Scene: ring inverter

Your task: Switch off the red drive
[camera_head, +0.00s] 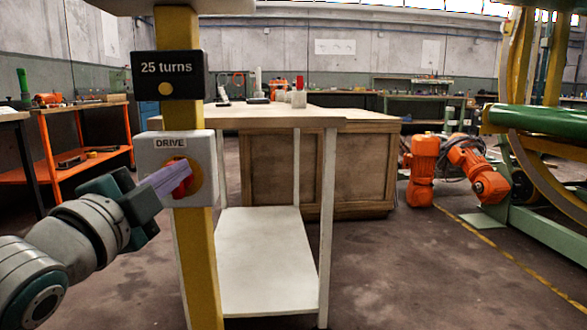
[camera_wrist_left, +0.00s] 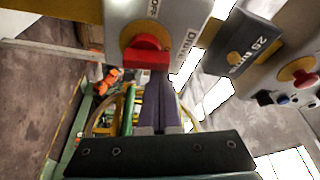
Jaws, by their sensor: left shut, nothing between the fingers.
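The drive switch is a red knob (camera_head: 182,183) on a yellow disc, on a grey box labelled DRIVE (camera_head: 166,150) fixed to a yellow post (camera_head: 198,260). My left gripper (camera_head: 184,174) is shut and empty, its pale purple fingers overlapping the knob in the head view and hiding part of it. In the left wrist view the red knob (camera_wrist_left: 146,56) has its bar roughly across the picture. The shut fingertips (camera_wrist_left: 158,85) are beside its lower edge; I cannot tell whether they touch. My right gripper is not in view.
A black display (camera_head: 168,75) reading "25 turns" is above the switch box. A white-shelved table (camera_head: 265,255) stands behind the post. An orange robot arm (camera_head: 425,170) and a green roller machine (camera_head: 540,118) are at the right. Another panel with a red button (camera_wrist_left: 303,77) shows in the wrist view.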

